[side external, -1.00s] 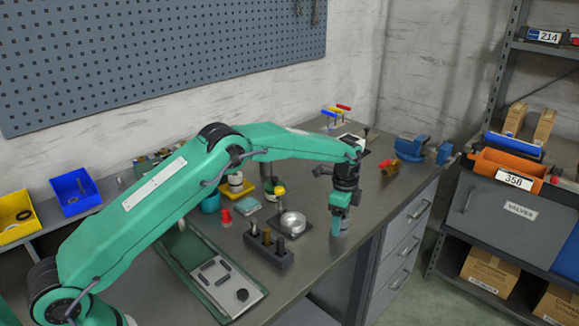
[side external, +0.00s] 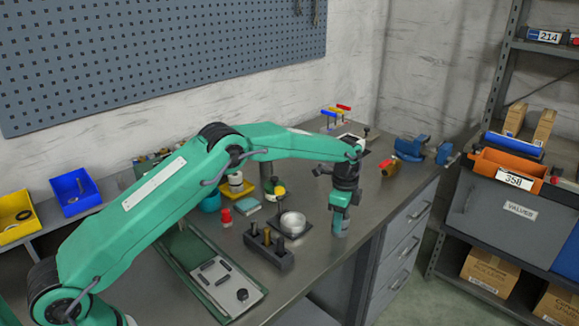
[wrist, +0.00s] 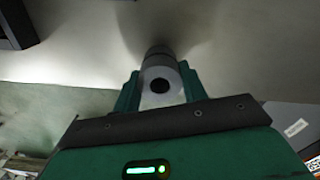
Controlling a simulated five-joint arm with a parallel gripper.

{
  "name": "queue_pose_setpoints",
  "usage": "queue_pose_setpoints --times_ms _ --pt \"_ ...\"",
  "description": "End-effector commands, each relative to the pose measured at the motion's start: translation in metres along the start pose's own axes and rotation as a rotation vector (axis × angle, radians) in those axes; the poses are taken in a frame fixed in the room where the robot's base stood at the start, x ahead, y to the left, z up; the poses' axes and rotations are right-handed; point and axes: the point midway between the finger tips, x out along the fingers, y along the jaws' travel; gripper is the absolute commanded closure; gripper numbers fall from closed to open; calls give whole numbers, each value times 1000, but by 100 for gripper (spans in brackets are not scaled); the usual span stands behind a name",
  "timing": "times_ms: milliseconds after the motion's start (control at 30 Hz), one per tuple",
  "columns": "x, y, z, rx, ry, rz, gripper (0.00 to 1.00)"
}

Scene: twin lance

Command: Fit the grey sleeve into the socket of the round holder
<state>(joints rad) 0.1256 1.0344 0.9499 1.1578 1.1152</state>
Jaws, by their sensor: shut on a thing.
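My gripper (side external: 340,215) is shut on the grey sleeve (side external: 341,228) near the front edge of the bench. In the wrist view the sleeve (wrist: 177,85) sits between both fingers of my gripper (wrist: 159,88), with its dark bore facing the camera. The round holder (side external: 292,223) is a silver cup-like piece on a dark square plate, left of my gripper in the side view. The sleeve is apart from the holder. The inside of its socket is not clear. I cannot tell whether the sleeve's lower end touches the bench.
A dark block (side external: 268,254) with several upright pegs stands in front of the holder. A yellow-topped post (side external: 280,190) is behind it. A tray (side external: 230,286) with small parts lies front left. A blue vise (side external: 412,149) stands at the far right. Bare bench lies right of the gripper.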

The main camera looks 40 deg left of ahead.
Motion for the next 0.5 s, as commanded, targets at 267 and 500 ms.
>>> queue_pose_setpoints --times_ms 267,500 --pt "-20 -1 0 0 2 -4 83" --pt "-45 6 -5 3 0 -1 83"
